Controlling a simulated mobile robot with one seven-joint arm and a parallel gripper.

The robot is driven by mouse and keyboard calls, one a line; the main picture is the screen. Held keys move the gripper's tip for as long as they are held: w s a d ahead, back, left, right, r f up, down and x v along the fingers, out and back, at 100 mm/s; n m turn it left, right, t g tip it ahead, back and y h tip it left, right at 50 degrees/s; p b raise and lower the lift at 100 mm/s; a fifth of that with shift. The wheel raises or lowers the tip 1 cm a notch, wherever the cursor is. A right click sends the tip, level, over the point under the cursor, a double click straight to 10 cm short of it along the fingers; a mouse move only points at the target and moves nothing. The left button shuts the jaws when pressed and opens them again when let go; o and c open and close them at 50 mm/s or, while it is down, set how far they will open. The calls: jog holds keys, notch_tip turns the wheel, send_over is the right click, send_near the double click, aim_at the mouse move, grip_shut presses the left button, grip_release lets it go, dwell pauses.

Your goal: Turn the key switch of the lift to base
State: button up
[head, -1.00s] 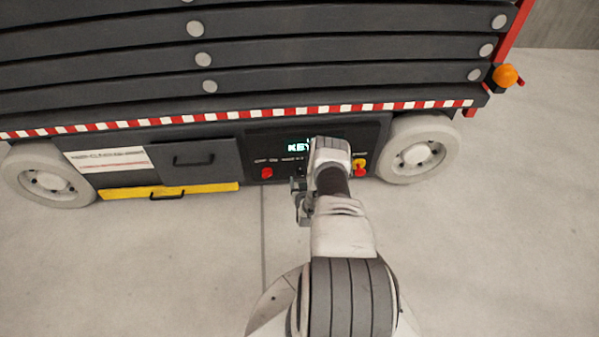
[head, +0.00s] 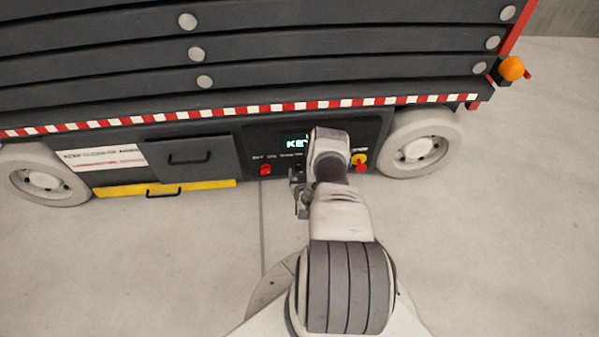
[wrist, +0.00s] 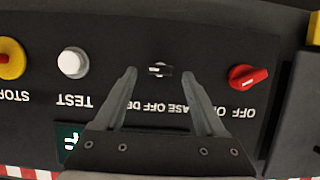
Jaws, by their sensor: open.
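The key switch (wrist: 161,69) is a small dark knob with a metal key on the lift's black control panel. In the wrist view, which shows the panel upside down, its label reads BASE, OFF and a partly hidden third word. The key's grip lies roughly sideways in that view. My gripper (wrist: 160,76) is open, its two fingers on either side of the key with a gap to each. I cannot tell how deep the fingertips reach. In the head view my arm hides much of the panel, and my gripper (head: 299,194) shows beside my wrist at the panel's front.
A red rotary switch (wrist: 248,77) is right of the key in the wrist view. A white TEST button (wrist: 74,62) and a yellow-and-red STOP button (wrist: 10,58) are to the left. A lit display (head: 297,143) sits on the panel. The floor around is clear.

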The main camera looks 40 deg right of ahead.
jog(key=shift+c, duration=0.3)
grip_shut()
jog(key=shift+w+a, duration=0.1)
jog(key=n+h, duration=0.2)
jog(key=n, duration=0.1)
jog(key=shift+w+a+g, duration=0.2)
jog(key=shift+a+g, duration=0.1)
jog(key=shift+w+a+f+n+g+h, duration=0.1)
jog(key=shift+n+g+h, duration=0.1)
jog(key=shift+n+h, duration=0.45)
jog(key=shift+a+f+n+g+h, duration=0.1)
jog(key=shift+n+g+h, duration=0.2)
jog(key=shift+n, duration=0.55)
jog(key=shift+d, duration=0.1)
